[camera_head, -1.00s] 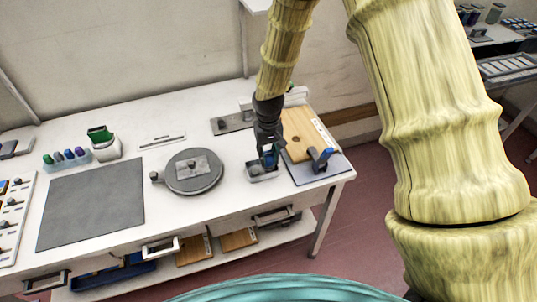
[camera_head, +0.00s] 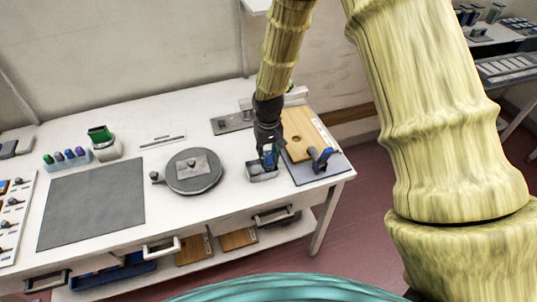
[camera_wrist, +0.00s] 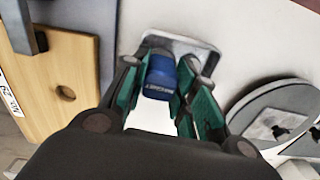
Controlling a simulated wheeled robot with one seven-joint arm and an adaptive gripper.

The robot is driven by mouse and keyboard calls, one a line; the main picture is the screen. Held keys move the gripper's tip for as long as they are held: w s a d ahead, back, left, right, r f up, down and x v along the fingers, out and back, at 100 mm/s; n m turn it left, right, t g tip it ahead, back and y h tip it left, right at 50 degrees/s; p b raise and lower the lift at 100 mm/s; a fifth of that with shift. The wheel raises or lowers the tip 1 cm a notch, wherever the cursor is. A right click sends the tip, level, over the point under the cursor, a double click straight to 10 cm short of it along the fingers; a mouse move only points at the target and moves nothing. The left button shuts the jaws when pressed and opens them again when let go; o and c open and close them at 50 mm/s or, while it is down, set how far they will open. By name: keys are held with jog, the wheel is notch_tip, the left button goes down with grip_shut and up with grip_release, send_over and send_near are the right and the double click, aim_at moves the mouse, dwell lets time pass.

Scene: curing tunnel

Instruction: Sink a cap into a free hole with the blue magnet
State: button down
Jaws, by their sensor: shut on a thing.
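My gripper (camera_head: 268,158) is shut on the blue magnet (camera_wrist: 160,76), a blue block between its green-padded fingers in the wrist view. The magnet is over a small pale tray (camera_head: 262,172); whether it touches anything in the tray is hidden. No cap can be made out there. A wooden board (camera_head: 303,133) with a round dark hole (camera_head: 296,138) lies just right of my gripper. In the wrist view the board (camera_wrist: 48,75) is at the left, and its hole (camera_wrist: 66,93) looks empty.
A round grey turntable (camera_head: 193,172) is left of the tray. A grey plate (camera_head: 232,122) lies behind. A large dark mat (camera_head: 92,203) covers the left of the table.

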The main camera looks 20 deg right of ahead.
jog(key=shift+f, duration=0.35)
dwell(0.7)
jog(key=shift+r+p, duration=1.6)
jog(key=shift+r, duration=0.9)
jog(key=shift+w, duration=0.15)
dwell(0.4)
